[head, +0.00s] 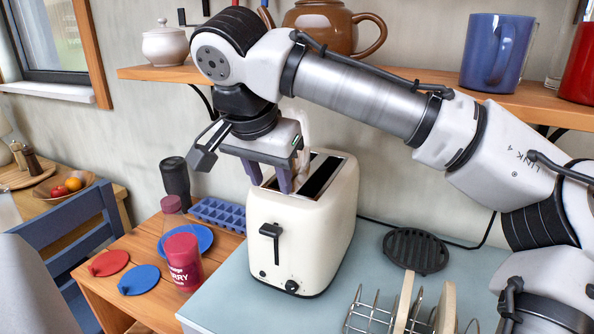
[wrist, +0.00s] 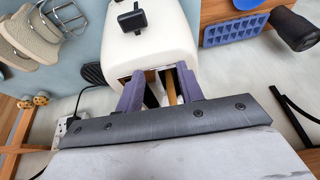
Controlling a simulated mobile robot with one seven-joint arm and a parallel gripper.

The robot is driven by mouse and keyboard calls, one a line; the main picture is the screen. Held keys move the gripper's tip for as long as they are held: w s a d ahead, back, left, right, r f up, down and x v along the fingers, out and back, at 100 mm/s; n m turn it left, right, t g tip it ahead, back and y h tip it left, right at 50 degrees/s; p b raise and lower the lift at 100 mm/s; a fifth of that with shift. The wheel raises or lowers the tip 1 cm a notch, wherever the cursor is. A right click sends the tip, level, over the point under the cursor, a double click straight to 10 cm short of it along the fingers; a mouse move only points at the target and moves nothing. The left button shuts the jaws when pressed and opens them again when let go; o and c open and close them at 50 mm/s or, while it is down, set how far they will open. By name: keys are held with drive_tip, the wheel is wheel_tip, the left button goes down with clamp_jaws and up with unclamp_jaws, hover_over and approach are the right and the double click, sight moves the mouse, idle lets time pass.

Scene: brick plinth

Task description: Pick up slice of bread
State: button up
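The cream toaster (head: 300,228) stands upright on the pale blue top; its front lever also shows in the wrist view (wrist: 165,38). My gripper (head: 271,183) points down over the toaster's left slot, its purple fingers apart. In the wrist view the fingers (wrist: 160,70) straddle the slot, and a thin tan strip (wrist: 171,88), which looks like the edge of a bread slice, shows between them. I see no finger closed on it. Two bread slices (head: 403,302) (head: 446,306) stand in the wire toast rack (head: 370,313), which also shows in the wrist view (wrist: 62,17).
A black round trivet (head: 415,250) lies right of the toaster. A red-lidded jar (head: 183,262), blue plate (head: 200,240), blue ice tray (head: 218,214) and dark tumbler (head: 175,182) stand at left. A wooden shelf (head: 150,74) with a brown teapot (head: 325,25) runs behind my arm.

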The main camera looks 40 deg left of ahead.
sight(296, 176)
drive_tip(key=shift+w+a+r, duration=0.1)
drive_tip(key=shift+w+a, duration=0.1)
drive_tip(key=shift+w, duration=0.45)
drive_tip(key=w, duration=0.1)
drive_tip(key=w+a+f+p, duration=0.1)
drive_tip(key=w+p, duration=0.1)
drive_tip(key=w, duration=0.1)
drive_tip(key=shift+a+f, duration=0.15)
drive_tip(key=shift+a, duration=0.1)
clamp_jaws()
